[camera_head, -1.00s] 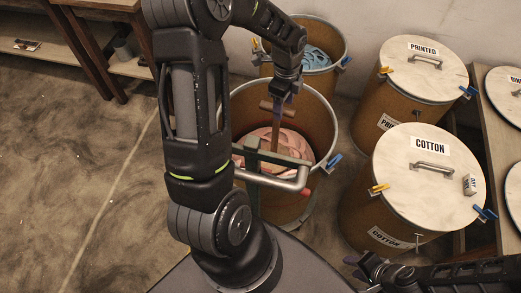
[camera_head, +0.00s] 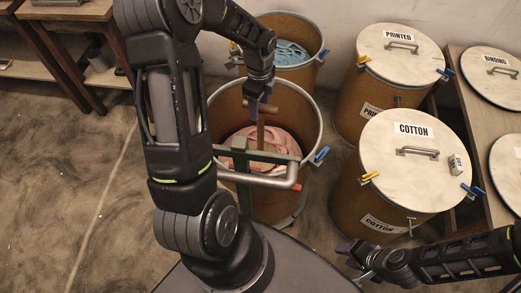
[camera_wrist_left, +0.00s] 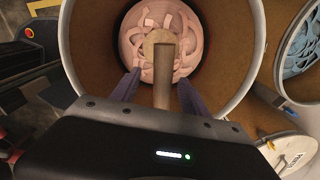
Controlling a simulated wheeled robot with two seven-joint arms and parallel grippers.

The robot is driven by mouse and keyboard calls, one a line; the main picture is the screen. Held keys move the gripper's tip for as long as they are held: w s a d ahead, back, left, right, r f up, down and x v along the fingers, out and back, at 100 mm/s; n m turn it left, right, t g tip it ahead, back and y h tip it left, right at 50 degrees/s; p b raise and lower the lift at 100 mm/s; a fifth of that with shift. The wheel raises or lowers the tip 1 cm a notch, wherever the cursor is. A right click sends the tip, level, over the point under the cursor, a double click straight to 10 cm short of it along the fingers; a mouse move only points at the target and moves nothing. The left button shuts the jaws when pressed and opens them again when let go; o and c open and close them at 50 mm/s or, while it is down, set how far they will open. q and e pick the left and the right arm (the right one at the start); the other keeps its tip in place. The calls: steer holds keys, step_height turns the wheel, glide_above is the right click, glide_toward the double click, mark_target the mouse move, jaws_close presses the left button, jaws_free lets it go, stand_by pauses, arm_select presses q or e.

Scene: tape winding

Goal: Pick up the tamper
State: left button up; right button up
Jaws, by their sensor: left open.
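The wooden tamper (camera_head: 261,132) stands upright in the open drum (camera_head: 225,104), its crossbar handle near the rim height and its lower end on pink tape. In the left wrist view its handle (camera_wrist_left: 164,75) rises toward the camera, with a round wooden disc below it. My left gripper (camera_head: 259,92) is just above the crossbar. In the left wrist view its purple fingers (camera_wrist_left: 158,93) are apart, one on each side of the handle; whether they touch it cannot be told. My right gripper (camera_head: 352,256) is low at the right, away from the tamper; its jaw gap is unclear.
A drum with blue tape (camera_head: 287,52) stands behind. Lidded drums marked COTTON (camera_head: 385,150) and PRINTED (camera_head: 375,45) stand to the right. A grey-red bar (camera_head: 262,180) crosses in front of the open drum. The floor at left is clear.

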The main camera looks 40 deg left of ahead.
mark_target(260, 114)
arm_select(q)
steer(key=shift+w+f, duration=0.15)
steer(key=shift+f, duration=1.2)
steer(key=shift+w+f, duration=0.1)
steer(key=shift+f, duration=1.2)
jaws_close()
steer(key=shift+r, duration=0.1)
